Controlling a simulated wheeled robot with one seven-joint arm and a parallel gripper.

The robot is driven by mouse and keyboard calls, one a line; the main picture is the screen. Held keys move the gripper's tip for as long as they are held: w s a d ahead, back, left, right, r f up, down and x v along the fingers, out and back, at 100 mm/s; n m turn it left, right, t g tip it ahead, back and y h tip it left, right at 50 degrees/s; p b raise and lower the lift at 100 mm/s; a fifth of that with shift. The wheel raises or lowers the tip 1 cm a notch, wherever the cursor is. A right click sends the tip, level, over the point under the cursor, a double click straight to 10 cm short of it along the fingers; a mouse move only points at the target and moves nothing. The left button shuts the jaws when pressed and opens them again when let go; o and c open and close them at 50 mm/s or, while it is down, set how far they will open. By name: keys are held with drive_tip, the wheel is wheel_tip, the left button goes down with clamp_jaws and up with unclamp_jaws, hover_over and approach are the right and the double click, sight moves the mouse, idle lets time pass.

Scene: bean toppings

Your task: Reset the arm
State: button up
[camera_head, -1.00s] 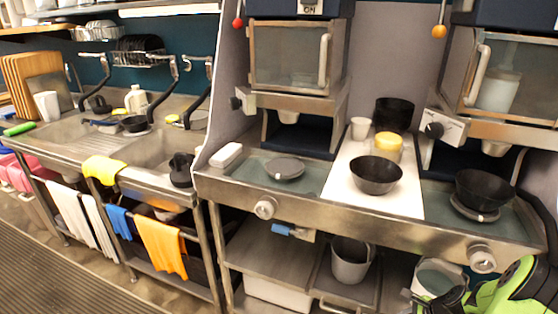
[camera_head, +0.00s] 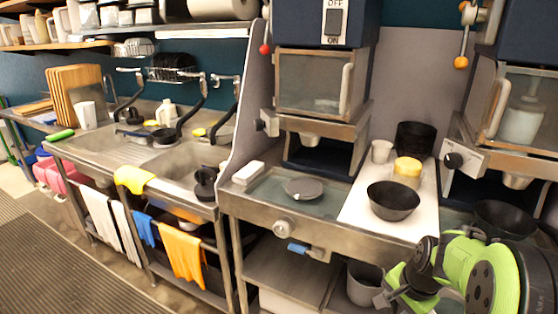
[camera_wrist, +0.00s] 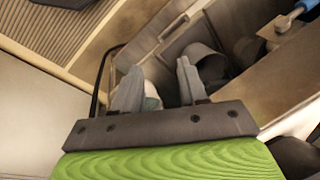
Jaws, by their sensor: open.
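My green arm fills the lower right of the head view, in front of the counter's right part. My gripper (camera_head: 384,298) is low there, by the shelf under the counter, and partly cut off by the frame. In the wrist view my gripper (camera_wrist: 158,84) has its two grey fingers apart with nothing held between them. A grey bucket (camera_wrist: 202,63) shows just beyond the fingers there. The same kind of bucket (camera_head: 364,284) stands on the lower shelf in the head view.
Another dark bowl (camera_head: 506,217) sits at right, partly behind my arm. A round grey plate (camera_head: 303,188) lies under the left dispenser.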

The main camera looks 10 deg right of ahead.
drive_tip(key=s+a+r+n+t+h+p, duration=0.15)
drive_tip(key=s+a+r+n, duration=0.3)
drive_tip(key=a+r, duration=0.5)
drive_tip(key=s+a+r+n+p, duration=0.1)
drive_tip(key=s+a+r+n, duration=0.2)
drive_tip(key=s+n, duration=0.1)
drive_tip(key=s+a+r+n+t+y+p, duration=0.1)
drive_tip(key=s+a+r+n, duration=0.2)
drive_tip(key=s, duration=0.4)
drive_tip(key=shift+r+n+p, duration=0.35)
drive_tip(key=shift+r+n, duration=0.2)
drive_tip(key=shift+n, duration=0.1)
drive_tip(key=shift+c, duration=0.2)
